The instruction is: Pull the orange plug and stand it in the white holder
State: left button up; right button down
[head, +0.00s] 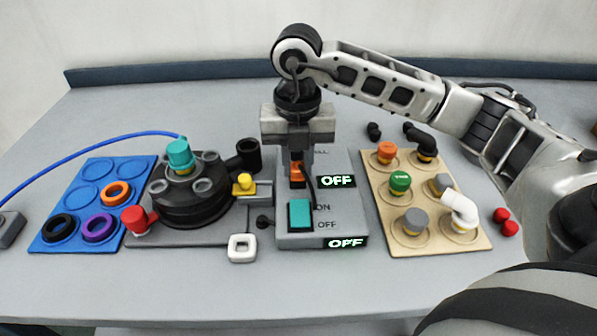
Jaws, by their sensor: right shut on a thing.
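My right gripper (296,165) points down over the grey panel (345,205) and is shut on the orange plug (297,176). The jaws hide much of the plug, and I cannot tell whether its lower end is in the panel or just clear of it. A thin black cord runs down beside it. The white holder (242,255), a small square block with an opening on top, stands on the table left of the panel's front corner. It looks empty. My left gripper is not in view.
The panel has a teal switch (300,215) and two OFF displays. To the left are a dark round tank lid (190,205) with a teal cap and a blue tray (60,215) with rings. To the right is a tan board (450,240) with caps. The front table strip is clear.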

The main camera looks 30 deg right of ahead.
aim_at(295, 169)
jog(key=shift+r+p, duration=1.8)
jog(key=shift+r, duration=0.75)
jog(key=shift+s+a, duration=0.15)
jog(key=shift+a, duration=0.25)
jog(key=s+a+p, duration=0.1)
jog(key=s+a, duration=0.1)
jog(key=a, duration=0.4)
jog(key=s+a, duration=0.2)
jog(key=a, duration=0.5)
jog(key=shift+s+a+p, duration=0.15)
jog(key=shift+s+p, duration=0.15)
jog(key=shift+p, duration=0.05)
